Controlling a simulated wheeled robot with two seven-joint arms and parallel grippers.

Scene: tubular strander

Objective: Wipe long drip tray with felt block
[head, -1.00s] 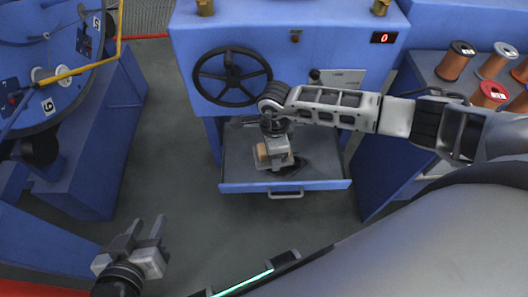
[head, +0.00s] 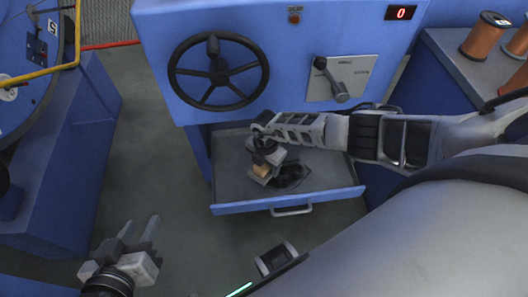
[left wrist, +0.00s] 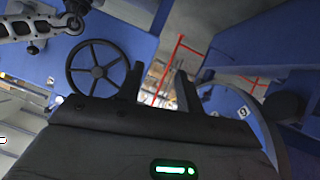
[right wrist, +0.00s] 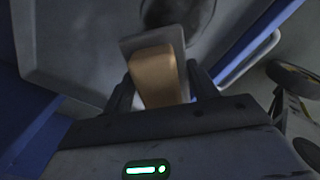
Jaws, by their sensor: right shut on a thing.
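The long drip tray (head: 335,190) is a grey pan with a blue front and a handle, pulled out below the blue machine. A dark stain (head: 292,176) lies on its floor, right of my right gripper (head: 263,163). My right gripper is shut on the felt block (right wrist: 157,80), which has a tan wooden top and a grey felt base. It is held inside the tray; whether the felt touches the floor I cannot tell. The stain shows just beyond the block in the right wrist view. My left gripper (head: 138,237) is open and empty, left of the tray.
A handwheel (head: 218,72) and a lever (head: 335,82) sit on the blue machine panel (head: 280,45) above the tray. Copper spools (head: 485,34) stand on a bench at the right. The floor (head: 150,165) left of the tray is clear.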

